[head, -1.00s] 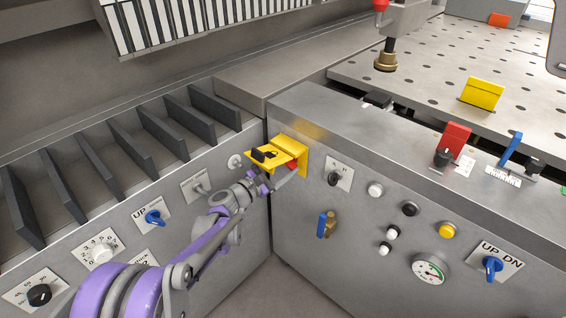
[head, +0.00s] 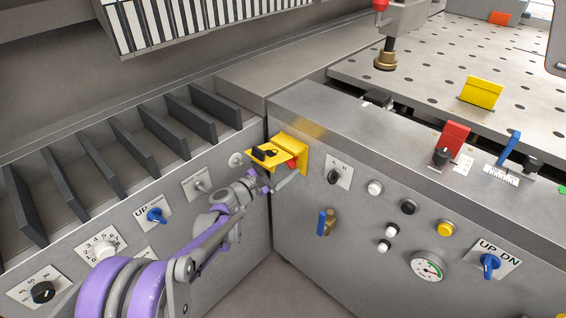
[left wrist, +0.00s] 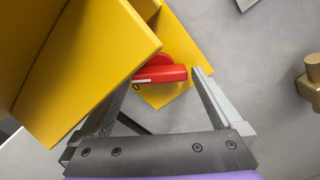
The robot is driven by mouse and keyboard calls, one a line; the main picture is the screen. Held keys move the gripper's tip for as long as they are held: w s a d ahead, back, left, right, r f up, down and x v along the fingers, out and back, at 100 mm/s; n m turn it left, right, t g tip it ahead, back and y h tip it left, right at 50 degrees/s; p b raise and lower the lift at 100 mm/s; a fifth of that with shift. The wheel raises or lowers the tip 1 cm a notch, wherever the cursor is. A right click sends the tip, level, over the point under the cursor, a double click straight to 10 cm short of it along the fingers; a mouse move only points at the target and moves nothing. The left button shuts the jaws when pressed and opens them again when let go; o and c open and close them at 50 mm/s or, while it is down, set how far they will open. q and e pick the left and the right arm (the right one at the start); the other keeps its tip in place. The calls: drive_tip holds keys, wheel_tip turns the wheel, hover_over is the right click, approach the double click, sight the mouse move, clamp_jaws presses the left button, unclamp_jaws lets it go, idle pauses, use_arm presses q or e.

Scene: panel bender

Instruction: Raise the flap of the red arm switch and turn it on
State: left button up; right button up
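The yellow flap (head: 268,158) sticks out from its yellow housing (head: 292,144) near the inner corner of the machine. It stands raised, about level, and a dark piece lies on it. The red arm switch (head: 292,163) shows just under it. In the left wrist view the flap (left wrist: 75,60) fills the left side, and the red switch handle (left wrist: 163,74) lies crosswise in front of a yellow backplate (left wrist: 168,95). My left gripper (head: 281,178) is open below the flap, its fingers on either side of the handle; the left fingertip is partly hidden. My right gripper is not in view.
Dark fins (head: 130,146) stand above that panel.

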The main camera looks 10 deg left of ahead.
use_arm(q)
drive_tip(key=p+v, duration=0.1)
drive_tip(key=v, duration=0.9)
drive_tip(key=shift+s+a, duration=0.2)
drive_tip(key=shift+s, duration=0.15)
